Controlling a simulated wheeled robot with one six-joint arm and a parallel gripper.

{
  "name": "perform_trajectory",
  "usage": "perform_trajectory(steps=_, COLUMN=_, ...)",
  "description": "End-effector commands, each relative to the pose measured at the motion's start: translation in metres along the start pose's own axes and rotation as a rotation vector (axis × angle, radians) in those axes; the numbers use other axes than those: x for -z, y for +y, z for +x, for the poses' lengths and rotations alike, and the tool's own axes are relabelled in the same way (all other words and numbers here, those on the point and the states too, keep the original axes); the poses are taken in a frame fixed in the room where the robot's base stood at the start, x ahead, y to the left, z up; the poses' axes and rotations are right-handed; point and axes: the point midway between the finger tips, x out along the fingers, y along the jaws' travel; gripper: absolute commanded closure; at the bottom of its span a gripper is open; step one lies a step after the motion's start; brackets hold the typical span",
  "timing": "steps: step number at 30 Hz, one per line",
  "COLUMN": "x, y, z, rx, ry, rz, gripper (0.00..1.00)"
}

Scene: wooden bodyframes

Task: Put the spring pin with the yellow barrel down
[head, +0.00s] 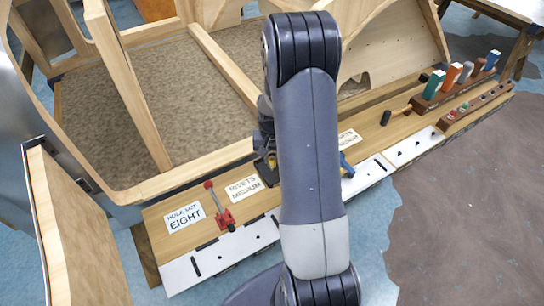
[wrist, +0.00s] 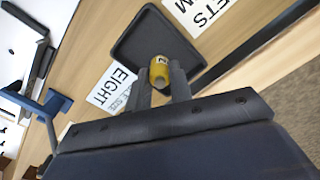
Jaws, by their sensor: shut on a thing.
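The spring pin with the yellow barrel (wrist: 160,72) is between the two fingers of my gripper (wrist: 160,82) in the wrist view. My gripper is shut on it. A small dark tray (wrist: 140,25) with a raised rim lies behind the pin in that view. I cannot tell whether the pin touches the tray. In the head view a bit of yellow (head: 272,159) shows beside my arm, with part of the dark tray (head: 262,177) below it. My arm hides most of the gripper there.
A "HOLE SIZE EIGHT" card (head: 185,217) and a "RIVETS MEDIUM" card (head: 244,187) lie on the wooden bench. A red clamp-like tool (head: 220,207) stands between them. A blue tool (head: 347,166) is right of my arm. Racks with coloured blocks (head: 453,76) stand at the right.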

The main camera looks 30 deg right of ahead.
Motion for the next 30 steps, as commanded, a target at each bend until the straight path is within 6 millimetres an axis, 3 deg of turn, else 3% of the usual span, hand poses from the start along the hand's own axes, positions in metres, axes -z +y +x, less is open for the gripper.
perform_trajectory(steps=10, x=0.0001, y=-0.0001, z=0.0052, rx=0.0, ry=0.001, rz=0.0, gripper=1.0)
perform_trajectory(steps=11, x=0.0001, y=-0.0001, z=0.005, rx=0.0, ry=0.001, rz=0.0, gripper=0.79)
perform_trajectory(steps=18, x=0.0001, y=-0.0001, z=0.0038, rx=0.0, ry=0.001, rz=0.0, gripper=0.59)
perform_trajectory(steps=30, x=0.0009, y=-0.0002, z=-0.0047, rx=0.001, ry=0.004, rz=0.0, gripper=0.58)
